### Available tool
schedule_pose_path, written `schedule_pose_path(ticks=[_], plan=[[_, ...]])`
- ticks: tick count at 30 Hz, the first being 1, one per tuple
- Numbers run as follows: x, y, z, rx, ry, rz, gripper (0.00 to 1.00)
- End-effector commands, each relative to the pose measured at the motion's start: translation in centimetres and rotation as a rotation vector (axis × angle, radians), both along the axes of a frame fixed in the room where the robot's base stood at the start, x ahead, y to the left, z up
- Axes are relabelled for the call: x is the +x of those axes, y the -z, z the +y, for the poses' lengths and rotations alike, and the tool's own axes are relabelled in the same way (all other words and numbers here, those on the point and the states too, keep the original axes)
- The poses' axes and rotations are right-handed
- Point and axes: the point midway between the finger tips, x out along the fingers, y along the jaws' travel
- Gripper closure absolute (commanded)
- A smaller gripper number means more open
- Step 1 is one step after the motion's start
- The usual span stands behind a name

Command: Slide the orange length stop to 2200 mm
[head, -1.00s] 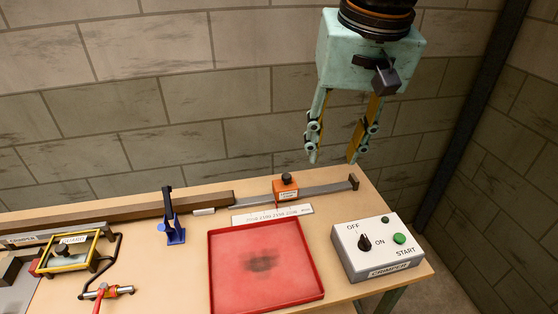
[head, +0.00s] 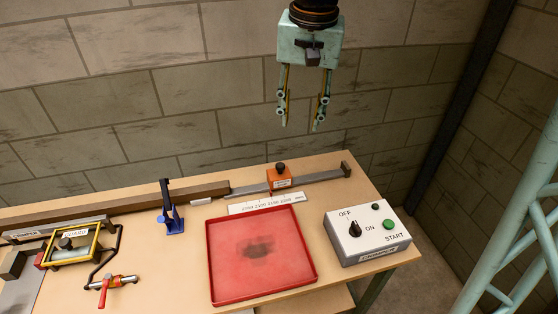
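The orange length stop (head: 279,178) sits on the grey rail (head: 319,177) at the back of the bench, with a dark knob on top. A white scale strip (head: 268,203) with printed numbers lies in front of it; the numbers are too small to read surely. My gripper (head: 300,126) points down above and slightly right of the stop, clear of it. Its two fingers are apart with nothing between them.
A red tray (head: 212,264) lies in front of the scale. A white control box (head: 345,247) with a knob and green button stands right. A blue clamp (head: 171,218) stands left of the scale. A yellow-framed guard (head: 93,246) and a red-handled clamp (head: 104,284) are further left.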

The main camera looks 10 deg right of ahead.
Motion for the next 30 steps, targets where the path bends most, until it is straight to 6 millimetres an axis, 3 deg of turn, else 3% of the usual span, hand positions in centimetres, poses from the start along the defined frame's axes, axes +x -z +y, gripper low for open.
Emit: schedule_pose_path(ticks=[14, 30], plan=[[6.6, 3.3, 0.0, 0.013, 0.095, 0.045, 0.65], [13.2, 8.7, -0.1, 0.023, 0.203, 0.092, 0.65]])
